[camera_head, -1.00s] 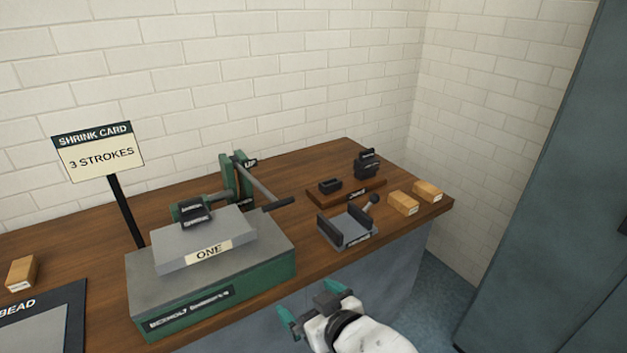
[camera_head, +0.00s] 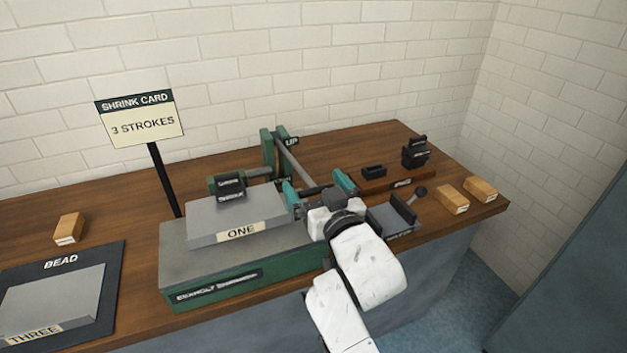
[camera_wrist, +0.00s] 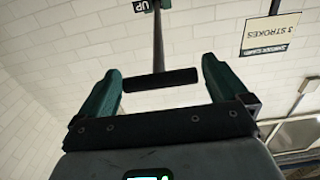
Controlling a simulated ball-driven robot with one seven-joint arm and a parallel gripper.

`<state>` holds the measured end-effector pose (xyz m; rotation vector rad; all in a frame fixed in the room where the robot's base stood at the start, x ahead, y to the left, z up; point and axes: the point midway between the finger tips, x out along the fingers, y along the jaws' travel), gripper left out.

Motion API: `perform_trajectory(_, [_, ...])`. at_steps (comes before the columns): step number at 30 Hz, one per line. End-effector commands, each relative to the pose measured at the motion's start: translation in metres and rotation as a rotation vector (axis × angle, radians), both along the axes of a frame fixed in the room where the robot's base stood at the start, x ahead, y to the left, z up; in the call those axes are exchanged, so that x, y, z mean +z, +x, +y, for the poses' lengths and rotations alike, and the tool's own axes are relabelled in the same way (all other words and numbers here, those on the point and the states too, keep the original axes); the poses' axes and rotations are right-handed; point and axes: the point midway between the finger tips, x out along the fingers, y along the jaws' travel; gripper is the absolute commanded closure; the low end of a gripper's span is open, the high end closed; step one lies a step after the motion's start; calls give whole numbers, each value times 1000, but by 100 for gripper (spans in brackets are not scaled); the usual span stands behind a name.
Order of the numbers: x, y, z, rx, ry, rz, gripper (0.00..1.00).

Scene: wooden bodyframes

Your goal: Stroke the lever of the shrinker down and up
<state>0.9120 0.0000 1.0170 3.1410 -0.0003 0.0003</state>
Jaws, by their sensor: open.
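The shrinker (camera_head: 240,271) is a green and grey machine on the wooden bench, with a grey plate marked ONE (camera_head: 238,214) on it. Its lever (camera_head: 294,163) is a grey rod running from the green upright marked UP toward the front right, ending in a dark grip. My gripper (camera_head: 319,190) is open at that grip. In the wrist view the dark lever grip (camera_wrist: 161,79) lies crosswise between the two teal fingers, with gaps showing on both sides. The shrink card (camera_head: 140,118) reads 3 STROKES.
A grey fixture (camera_head: 391,220) stands close to the right of my gripper. Behind it is a brown board (camera_head: 398,181) with black blocks. Wooden blocks (camera_head: 452,199) lie near the right bench end. At left are a BEAD mat (camera_head: 108,258) and a plate marked THREE (camera_head: 55,303).

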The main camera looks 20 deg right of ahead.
Motion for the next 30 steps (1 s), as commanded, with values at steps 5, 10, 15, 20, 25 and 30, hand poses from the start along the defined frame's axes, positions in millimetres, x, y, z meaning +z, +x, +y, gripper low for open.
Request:
perform_trajectory(5, [0, 14, 0, 0, 1, 0, 0])
perform_trajectory(10, [0, 16, 0, 0, 1, 0, 0])
perform_trajectory(15, [0, 16, 0, 0, 1, 0, 2])
perform_trajectory(20, [0, 16, 0, 0, 0, 0, 17])
perform_trajectory(25, [0, 16, 0, 0, 0, 0, 34])
perform_trajectory(30, [0, 16, 0, 0, 0, 1, 50])
